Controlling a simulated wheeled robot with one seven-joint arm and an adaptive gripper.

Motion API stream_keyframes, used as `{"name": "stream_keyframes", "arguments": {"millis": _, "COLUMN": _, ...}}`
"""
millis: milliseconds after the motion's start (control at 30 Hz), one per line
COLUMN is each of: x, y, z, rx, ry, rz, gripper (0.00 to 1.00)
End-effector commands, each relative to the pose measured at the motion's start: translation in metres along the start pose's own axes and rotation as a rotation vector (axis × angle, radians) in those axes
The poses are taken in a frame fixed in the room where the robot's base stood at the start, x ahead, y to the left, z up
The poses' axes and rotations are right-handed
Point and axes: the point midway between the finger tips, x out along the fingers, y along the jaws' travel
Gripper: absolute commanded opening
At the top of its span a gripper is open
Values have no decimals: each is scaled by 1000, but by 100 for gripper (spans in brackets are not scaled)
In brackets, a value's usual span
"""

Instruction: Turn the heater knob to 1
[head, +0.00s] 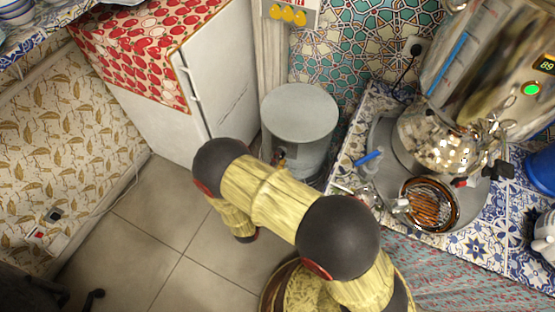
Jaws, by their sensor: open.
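A round heater (430,207) with orange-brown coils and a dark rim sits on the counter at the right. A small red part (459,183) shows by its upper right rim, beside a dark piece; I cannot tell whether either is the knob. No number or knob setting can be read. A shiny metal teapot (440,142) stands just behind the heater. My arm folds across the lower middle, left of the counter.
A blue-patterned tiled counter (478,228) fills the right. A metal samovar (490,70) with a lit display stands at the back. A blue-handled piece (368,157) and small shiny items crowd the heater's left. A grey cylinder (300,110) stands left of the counter. Floor is free at lower left.

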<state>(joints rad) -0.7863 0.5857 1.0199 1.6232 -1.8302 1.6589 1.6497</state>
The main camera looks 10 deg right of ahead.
Motion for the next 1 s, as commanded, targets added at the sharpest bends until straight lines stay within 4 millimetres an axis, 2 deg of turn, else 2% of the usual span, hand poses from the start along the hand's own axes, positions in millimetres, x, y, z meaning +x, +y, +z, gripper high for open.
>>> {"name": "stream_keyframes", "arguments": {"millis": 233, "x": 0, "y": 0, "z": 0, "rx": 1, "ry": 0, "rz": 1, "gripper": 46}}
{"name": "stream_keyframes", "arguments": {"millis": 367, "x": -7, "y": 0, "z": -1, "rx": 1, "ry": 3, "rz": 1, "gripper": 46}}
{"name": "stream_keyframes", "arguments": {"millis": 1000, "x": -104, "y": 0, "z": -2, "rx": 1, "ry": 4, "rz": 0, "gripper": 46}}
